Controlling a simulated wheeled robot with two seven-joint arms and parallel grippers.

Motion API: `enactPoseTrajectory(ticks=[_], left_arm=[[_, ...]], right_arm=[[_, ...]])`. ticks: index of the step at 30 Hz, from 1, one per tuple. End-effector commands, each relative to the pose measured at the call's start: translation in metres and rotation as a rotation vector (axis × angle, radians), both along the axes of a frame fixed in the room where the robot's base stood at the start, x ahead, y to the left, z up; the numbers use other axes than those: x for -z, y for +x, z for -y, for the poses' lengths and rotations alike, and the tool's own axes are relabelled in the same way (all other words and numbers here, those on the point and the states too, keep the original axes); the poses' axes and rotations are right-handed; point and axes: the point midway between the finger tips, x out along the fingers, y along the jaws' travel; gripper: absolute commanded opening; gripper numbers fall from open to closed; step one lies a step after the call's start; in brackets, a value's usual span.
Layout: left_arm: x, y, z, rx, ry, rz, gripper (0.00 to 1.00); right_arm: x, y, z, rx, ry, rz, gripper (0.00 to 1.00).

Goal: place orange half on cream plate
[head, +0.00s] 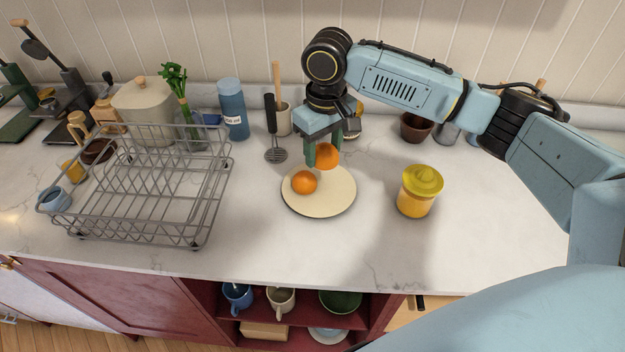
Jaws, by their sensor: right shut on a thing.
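The cream plate (325,204) lies on the counter in the middle of the head view. One orange piece (304,182) rests on the left part of the plate. My right gripper (318,158) comes down over the back of the plate and is shut on an orange half (327,157). The held half appears over the back of the plate; I cannot tell whether it touches the plate. The fingers partly cover its left side. My left gripper is not in view.
A wire dish rack (150,185) stands to the left. A yellow juicer (419,190) stands right of the plate. A blue bottle (233,109), a utensil pot (284,120) and a brown bowl (416,127) stand along the back. The counter in front of the plate is clear.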

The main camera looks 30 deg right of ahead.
Motion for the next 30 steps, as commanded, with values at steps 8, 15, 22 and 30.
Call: enactPoseTrajectory(ticks=[8,15,22,30], left_arm=[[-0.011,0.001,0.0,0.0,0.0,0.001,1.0],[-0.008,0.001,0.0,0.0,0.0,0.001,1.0],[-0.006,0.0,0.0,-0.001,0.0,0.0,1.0],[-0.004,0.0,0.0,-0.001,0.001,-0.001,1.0]], right_arm=[[0.015,0.009,0.032,-0.082,-0.006,-0.023,0.24],[0.051,0.01,0.033,-0.085,-0.006,-0.02,0.24],[0.082,0.009,0.033,-0.084,-0.008,-0.021,0.24],[0.104,0.009,0.032,-0.085,-0.006,-0.017,0.24]])
